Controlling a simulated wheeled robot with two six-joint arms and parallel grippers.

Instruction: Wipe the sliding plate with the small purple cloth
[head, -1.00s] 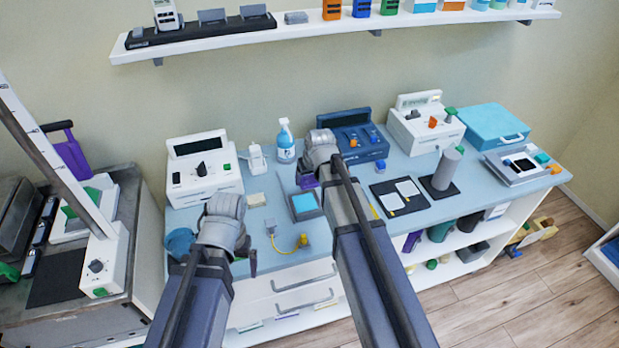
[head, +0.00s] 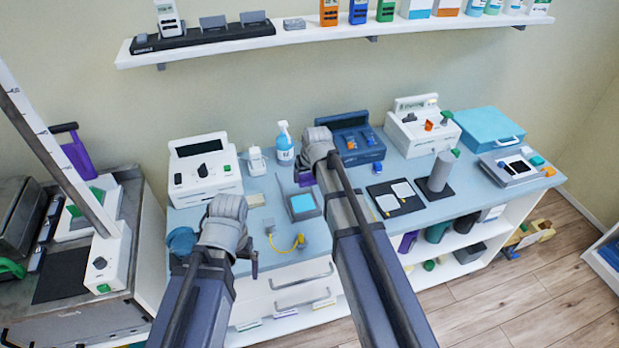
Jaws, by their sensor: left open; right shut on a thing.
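A small purple cloth (head: 305,179) shows below my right gripper (head: 307,171), which is shut on it near the middle of the blue-grey counter. The gripper and forearm hide most of the cloth. A grey-framed plate with a light-blue square top (head: 303,204) lies just in front of the cloth; I cannot tell for sure whether it is the sliding plate. The cloth looks apart from it, toward the wall. My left gripper (head: 229,215) is open over the counter's front left part, with its fingertips mostly hidden by its own wrist.
A white device (head: 204,170), a spray bottle (head: 285,145) and a dark blue device (head: 357,142) stand along the back. A yellow cable (head: 288,247) lies at the front. A black board with two white pads (head: 394,198) lies right of my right forearm. A blue bowl (head: 180,241) is beside my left gripper.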

